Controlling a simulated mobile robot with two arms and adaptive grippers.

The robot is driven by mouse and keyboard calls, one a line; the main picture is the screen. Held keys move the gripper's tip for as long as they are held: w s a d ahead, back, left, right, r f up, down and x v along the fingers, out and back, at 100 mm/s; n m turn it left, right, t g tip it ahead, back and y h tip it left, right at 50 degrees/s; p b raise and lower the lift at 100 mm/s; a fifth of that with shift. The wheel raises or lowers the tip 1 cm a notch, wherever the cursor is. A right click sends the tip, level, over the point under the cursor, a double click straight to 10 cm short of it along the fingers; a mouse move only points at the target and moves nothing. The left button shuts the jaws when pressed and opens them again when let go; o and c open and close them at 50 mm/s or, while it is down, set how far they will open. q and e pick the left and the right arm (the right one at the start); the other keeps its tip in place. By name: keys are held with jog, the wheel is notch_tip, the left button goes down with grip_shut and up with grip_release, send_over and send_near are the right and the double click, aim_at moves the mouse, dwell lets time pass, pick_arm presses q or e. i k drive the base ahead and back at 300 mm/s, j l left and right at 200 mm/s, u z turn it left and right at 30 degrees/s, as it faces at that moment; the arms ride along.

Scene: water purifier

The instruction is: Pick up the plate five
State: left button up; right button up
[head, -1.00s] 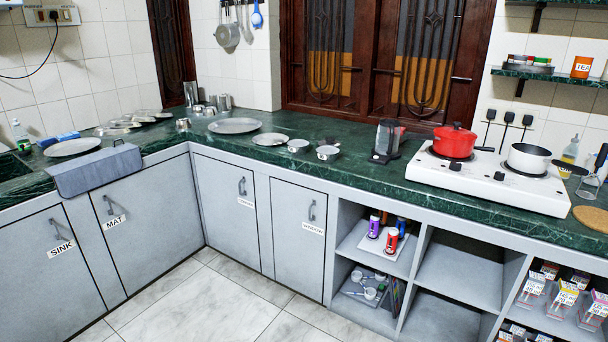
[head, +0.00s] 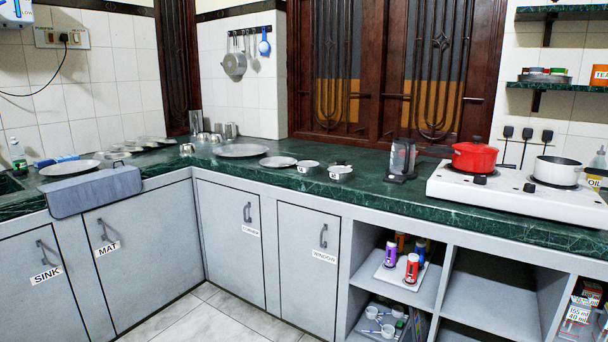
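Several round metal plates lie on the green marble counter (head: 350,187) in the head view. One wide plate (head: 241,150) lies near the corner. A smaller plate (head: 278,161) lies to its right, near the front edge. Another wide plate (head: 70,167) lies at the left, behind the grey box-like piece on the counter edge. Several smaller plates lie in a row toward the back left, one of them at the row's far end (head: 166,140). No number shows on any plate, so I cannot tell which is plate five. Neither of my grippers is in view.
Small metal bowls (head: 308,167) stand right of the smaller plate. A dark blender-like appliance (head: 401,160), a red pot (head: 475,155) and a white pan (head: 557,171) on a white stove (head: 510,192) stand further right. The grey box-like piece (head: 95,192) overhangs the counter's left edge.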

aim_at(79, 167)
jog(key=u, duration=1.4)
